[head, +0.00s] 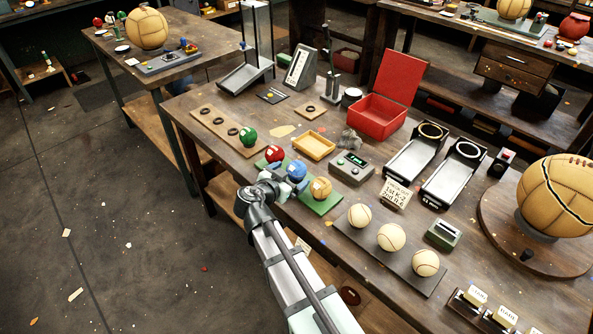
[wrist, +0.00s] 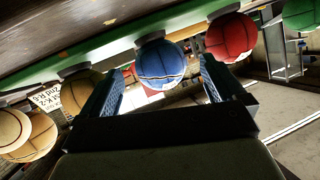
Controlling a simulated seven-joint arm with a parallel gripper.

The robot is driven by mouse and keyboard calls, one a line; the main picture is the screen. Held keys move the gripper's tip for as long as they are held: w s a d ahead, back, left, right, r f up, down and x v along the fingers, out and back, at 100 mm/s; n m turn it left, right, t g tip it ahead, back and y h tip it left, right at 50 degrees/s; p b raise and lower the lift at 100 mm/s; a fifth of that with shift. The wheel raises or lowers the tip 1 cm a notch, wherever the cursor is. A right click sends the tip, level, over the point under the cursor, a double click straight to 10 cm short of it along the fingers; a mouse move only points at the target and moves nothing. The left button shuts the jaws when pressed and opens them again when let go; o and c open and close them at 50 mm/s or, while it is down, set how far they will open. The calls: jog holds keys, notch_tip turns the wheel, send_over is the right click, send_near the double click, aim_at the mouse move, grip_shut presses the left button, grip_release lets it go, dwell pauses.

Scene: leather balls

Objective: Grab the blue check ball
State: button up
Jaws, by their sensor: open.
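The blue ball (head: 297,169) with dark seam lines sits on a small stand in a row on a green strip (head: 322,206). In the wrist view the blue ball (wrist: 160,66) hangs inverted, in the middle of the picture. My gripper (head: 285,184) is at the near side of the row, close to the blue ball and partly covering it. In the wrist view my gripper (wrist: 162,72) is open, with one finger toward each side of the blue ball. I cannot tell whether either finger touches it.
The red ball (head: 275,153) and tan ball (head: 321,187) flank the blue ball closely. The green ball (head: 248,137) stands beyond the red one. A grey control box (head: 352,168) and yellow tray (head: 314,146) lie behind the row. Several cream balls (head: 391,237) sit to the right.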

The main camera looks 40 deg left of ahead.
aim_at(297, 170)
jog(key=x, duration=0.5)
jog(key=shift+w+r, duration=0.1)
jog(key=shift+r, duration=0.1)
jog(key=c, duration=1.1)
jog(key=shift+r, duration=0.1)
